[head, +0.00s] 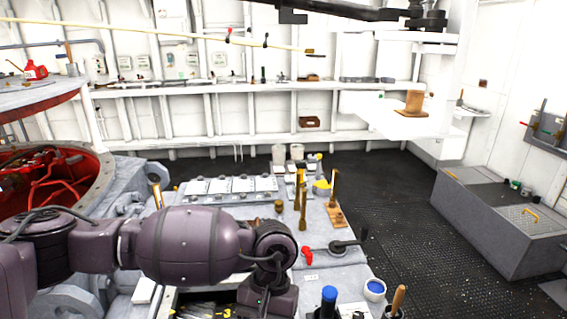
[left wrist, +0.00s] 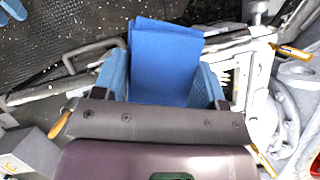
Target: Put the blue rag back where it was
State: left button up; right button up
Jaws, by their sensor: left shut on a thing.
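The blue rag (left wrist: 165,60) is a folded, flat-sided piece of cloth in the left wrist view. It sits between the two blue-grey fingers of my left gripper (left wrist: 160,88), which is shut on it. The rag sticks out past the fingertips, above a cluttered surface. In the head view my left arm reaches in from the left over the grey workbench (head: 330,272); its fingers and the rag cannot be made out there. My right gripper does not show in either view.
A grey bin (head: 500,225) stands at right. Dark deck floor (head: 400,225) is clear between.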

pick_arm(q)
jog(key=w+a+f+n+h+b, duration=0.1)
jog(key=w+a+n+b, duration=0.2)
jog(key=a, duration=1.4)
jog(key=shift+w+a+f, duration=0.15)
jog(key=shift+w+a, duration=0.1)
jog(key=shift+w, duration=1.4)
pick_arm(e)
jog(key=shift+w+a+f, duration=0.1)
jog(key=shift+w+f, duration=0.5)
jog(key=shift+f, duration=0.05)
